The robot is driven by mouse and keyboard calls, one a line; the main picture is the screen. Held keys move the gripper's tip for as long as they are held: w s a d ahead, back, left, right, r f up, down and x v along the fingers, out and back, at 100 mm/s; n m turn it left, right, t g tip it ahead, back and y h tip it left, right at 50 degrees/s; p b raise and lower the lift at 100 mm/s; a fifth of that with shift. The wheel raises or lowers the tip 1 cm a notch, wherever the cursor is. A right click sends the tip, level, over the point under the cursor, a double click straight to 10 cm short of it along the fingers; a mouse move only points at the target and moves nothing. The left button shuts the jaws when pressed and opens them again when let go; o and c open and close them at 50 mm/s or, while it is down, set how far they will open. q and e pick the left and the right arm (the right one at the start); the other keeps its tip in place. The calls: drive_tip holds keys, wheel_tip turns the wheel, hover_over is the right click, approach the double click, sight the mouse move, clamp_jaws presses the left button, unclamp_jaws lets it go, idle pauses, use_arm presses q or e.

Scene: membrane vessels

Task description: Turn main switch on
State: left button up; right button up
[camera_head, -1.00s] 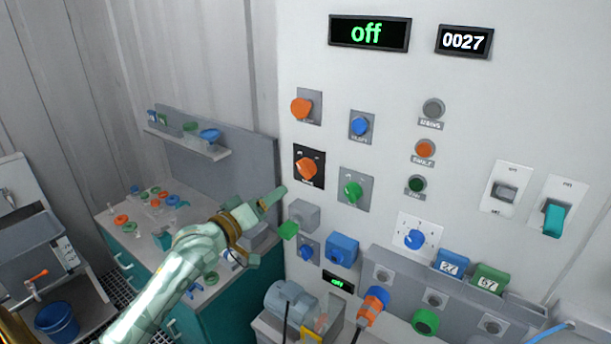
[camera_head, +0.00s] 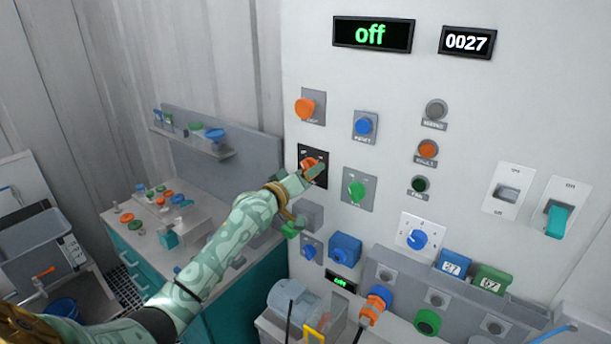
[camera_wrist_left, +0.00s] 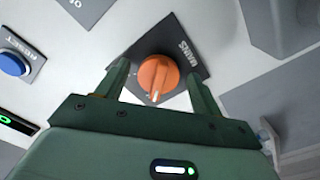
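In the head view the knob (camera_head: 309,163) is partly covered by my left gripper (camera_head: 312,175). My left gripper (camera_wrist_left: 160,82) is open, with one finger on each side of the knob. I cannot tell whether the fingers touch it; a gap seems to show on both sides. The large display (camera_head: 372,34) on the wall reads "off". My right gripper is not in view.
Other controls sit close by: an orange button (camera_head: 306,109) above, a blue reset button (camera_head: 363,125) to the right, a green knob (camera_head: 355,190) at lower right. A counter (camera_head: 467,41) reads 0027. A bench with a shelf (camera_head: 190,141) stands at left.

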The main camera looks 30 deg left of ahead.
use_arm(q)
drive_tip(key=c, duration=0.7)
drive_tip(key=shift+c, duration=0.2)
drive_tip(key=shift+m, duration=0.3)
drive_tip(key=shift+a+f+m+p, duration=0.15)
drive_tip(key=shift+m+p, duration=0.4)
drive_tip(key=shift+m, duration=2)
drive_tip(key=shift+a+r+m+p, duration=0.15)
drive_tip(key=shift+m+p, duration=0.45)
drive_tip(key=shift+m, duration=2)
drive_tip(key=shift+a+f+m+p, duration=0.15)
drive_tip(key=shift+m+p, duration=0.4)
drive_tip(key=shift+m, duration=2)
drive_tip(key=o, duration=1)
